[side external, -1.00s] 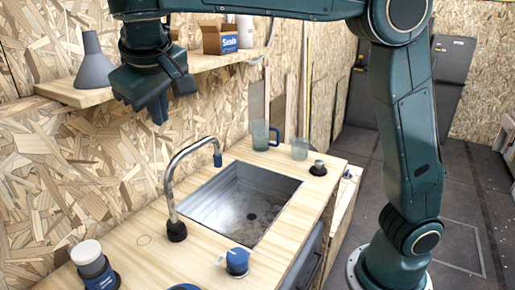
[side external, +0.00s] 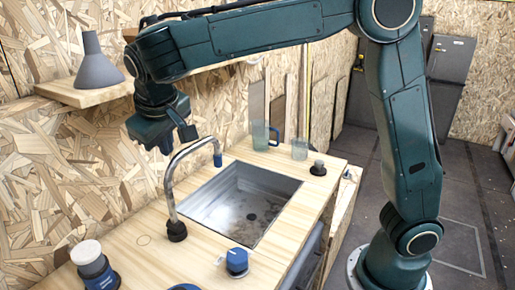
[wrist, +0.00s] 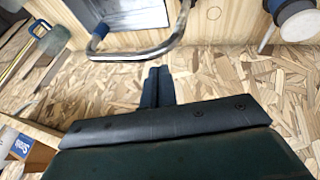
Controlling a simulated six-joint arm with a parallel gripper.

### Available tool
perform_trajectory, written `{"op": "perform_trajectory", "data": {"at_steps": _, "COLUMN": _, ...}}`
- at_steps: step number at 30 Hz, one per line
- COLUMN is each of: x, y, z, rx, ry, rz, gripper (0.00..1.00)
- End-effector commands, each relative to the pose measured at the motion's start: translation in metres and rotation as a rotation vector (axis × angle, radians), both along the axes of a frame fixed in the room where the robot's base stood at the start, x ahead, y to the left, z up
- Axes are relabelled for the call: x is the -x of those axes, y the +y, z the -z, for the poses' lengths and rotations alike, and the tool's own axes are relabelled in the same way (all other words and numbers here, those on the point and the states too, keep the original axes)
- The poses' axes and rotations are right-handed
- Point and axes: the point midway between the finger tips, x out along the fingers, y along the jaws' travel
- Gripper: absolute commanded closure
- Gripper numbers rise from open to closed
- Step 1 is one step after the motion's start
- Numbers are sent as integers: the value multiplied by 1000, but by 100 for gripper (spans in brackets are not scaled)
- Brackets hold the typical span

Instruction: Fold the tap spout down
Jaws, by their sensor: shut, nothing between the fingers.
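The tap spout (side external: 183,153) is a curved chrome tube standing up from a black base (side external: 176,231) at the sink's near-left edge. It arches over the sink (side external: 239,204) and ends in a blue tip (side external: 217,160). The spout also shows in the wrist view (wrist: 140,52), just beyond my fingertips. My gripper (wrist: 157,72) is shut and empty, its two dark fingers side by side. In the side view my gripper (side external: 188,134) is just above and behind the top of the arch. I cannot tell whether it touches the spout.
A blue-handled jug (side external: 262,134), a clear glass (side external: 300,149) and a dark knob (side external: 318,168) stand beyond the sink. A white-topped jar (side external: 90,262) and blue knob (side external: 237,262) stand in front.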

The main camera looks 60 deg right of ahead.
Motion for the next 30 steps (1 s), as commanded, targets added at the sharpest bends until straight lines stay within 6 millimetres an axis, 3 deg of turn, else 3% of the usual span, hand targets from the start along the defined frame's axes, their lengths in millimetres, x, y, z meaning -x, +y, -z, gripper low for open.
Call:
{"op": "perform_trajectory", "data": {"at_steps": 3, "x": -1, "y": -15, "z": 9, "rx": 1, "ry": 1, "rz": 4, "gripper": 100}}
{"op": "perform_trajectory", "data": {"at_steps": 10, "x": -3, "y": -29, "z": 19, "rx": 0, "ry": 0, "rz": 1, "gripper": 100}}
{"op": "perform_trajectory", "data": {"at_steps": 30, "x": -4, "y": -34, "z": 21, "rx": -10, "ry": -1, "rz": 1, "gripper": 100}}
